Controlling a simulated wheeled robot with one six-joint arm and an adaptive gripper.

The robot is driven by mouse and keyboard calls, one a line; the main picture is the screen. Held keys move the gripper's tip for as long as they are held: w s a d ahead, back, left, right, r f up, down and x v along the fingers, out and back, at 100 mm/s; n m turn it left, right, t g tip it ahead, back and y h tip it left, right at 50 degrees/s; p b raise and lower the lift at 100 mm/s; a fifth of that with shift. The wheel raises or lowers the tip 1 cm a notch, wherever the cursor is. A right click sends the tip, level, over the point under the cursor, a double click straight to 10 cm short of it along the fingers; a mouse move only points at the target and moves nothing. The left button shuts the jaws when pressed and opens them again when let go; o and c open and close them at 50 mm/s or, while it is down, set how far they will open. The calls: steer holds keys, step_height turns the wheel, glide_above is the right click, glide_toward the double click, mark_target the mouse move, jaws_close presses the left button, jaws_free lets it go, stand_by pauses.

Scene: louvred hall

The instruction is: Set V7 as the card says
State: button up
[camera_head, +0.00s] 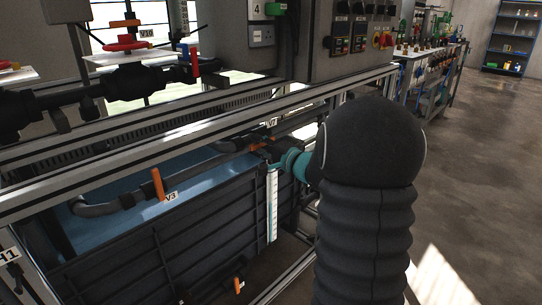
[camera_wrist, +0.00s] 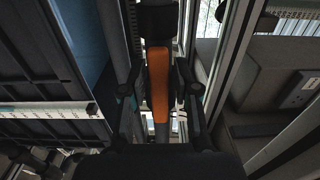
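An orange valve lever (camera_wrist: 158,78) stands between the two fingers of my gripper (camera_wrist: 157,93) in the wrist view. The fingers are apart, one on each side of it, with dark gaps showing, so the gripper looks open around the lever. In the head view my gripper (camera_head: 270,153) reaches over the tank's far end, beside a small orange part (camera_head: 257,147) on the dark pipe. My arm hides much of that spot. I see no readable card.
A dark-walled tank (camera_head: 160,240) stands below a metal rail (camera_head: 200,165). An orange lever (camera_head: 158,184) with a V3 label (camera_head: 171,196) is at its near side. A red handwheel (camera_head: 125,44) sits by the V10 label (camera_head: 145,31). Open floor (camera_head: 480,150) lies to the right.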

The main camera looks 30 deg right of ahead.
steer(key=shift+o, duration=0.5)
steer(key=v, duration=0.7)
steer(key=shift+a, duration=0.1)
